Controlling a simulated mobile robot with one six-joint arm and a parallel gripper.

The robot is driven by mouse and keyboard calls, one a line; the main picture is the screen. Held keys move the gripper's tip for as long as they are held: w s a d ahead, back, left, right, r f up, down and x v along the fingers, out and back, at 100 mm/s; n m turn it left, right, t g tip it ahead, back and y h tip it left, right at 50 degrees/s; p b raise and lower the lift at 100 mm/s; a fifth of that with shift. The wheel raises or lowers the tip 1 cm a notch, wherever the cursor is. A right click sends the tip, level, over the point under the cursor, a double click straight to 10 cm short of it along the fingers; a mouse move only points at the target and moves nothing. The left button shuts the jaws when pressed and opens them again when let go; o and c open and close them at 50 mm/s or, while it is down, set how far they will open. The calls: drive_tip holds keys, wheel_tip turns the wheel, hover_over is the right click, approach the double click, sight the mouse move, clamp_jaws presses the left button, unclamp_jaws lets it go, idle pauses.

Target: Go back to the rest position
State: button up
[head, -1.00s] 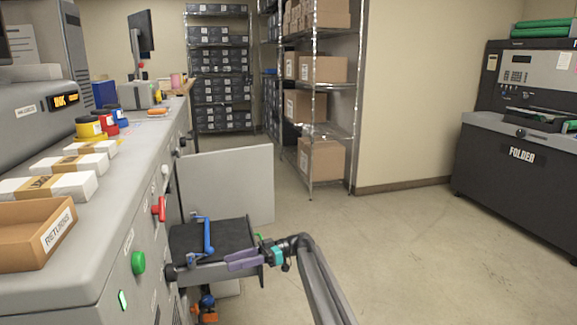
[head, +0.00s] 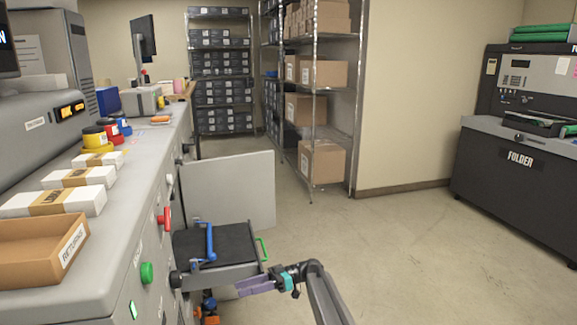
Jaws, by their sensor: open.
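My gripper (head: 242,288) has purple fingers and a teal band. It is in the lower middle of the head view, at the front right corner of a dark tray (head: 216,243) on the laminator's side. It is open, and I see nothing between its fingers. I cannot tell whether the fingers touch the tray. A blue handle (head: 209,242) stands on the tray and a green lever (head: 263,249) shows at its right side.
The laminator (head: 108,237) fills the left, with a red knob (head: 164,218), a green knob (head: 146,273) and a RETURNS box (head: 66,252). A grey panel (head: 235,190) stands behind the tray. The folder machine (head: 515,180) is at the right. Open floor (head: 400,250) lies between.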

drive_tip(key=s+d+f+m+h+p, duration=0.2)
drive_tip(key=s+d+f+m+p, duration=0.15)
drive_tip(key=s+f, duration=0.6)
drive_tip(key=s+d+f+m+h+p, duration=0.25)
drive_tip(key=s+d+f, duration=0.3)
drive_tip(key=s, duration=0.65)
drive_tip(key=s+d+f+m+h+p, duration=0.35)
drive_tip(key=s+f, duration=0.45)
drive_tip(key=s, duration=0.3)
drive_tip(key=s+d+f+m+t+h+p, duration=0.1)
drive_tip(key=s+d+f+m+h, duration=0.2)
drive_tip(key=s+d+m+h, duration=0.5)
drive_tip(key=s+d, duration=0.7)
drive_tip(key=d, duration=0.3)
drive_tip(key=shift+d+f+m+h, duration=0.2)
drive_tip(key=shift+d+m+h, duration=0.1)
drive_tip(key=shift+m, duration=0.05)
drive_tip(key=shift+c, duration=0.4)
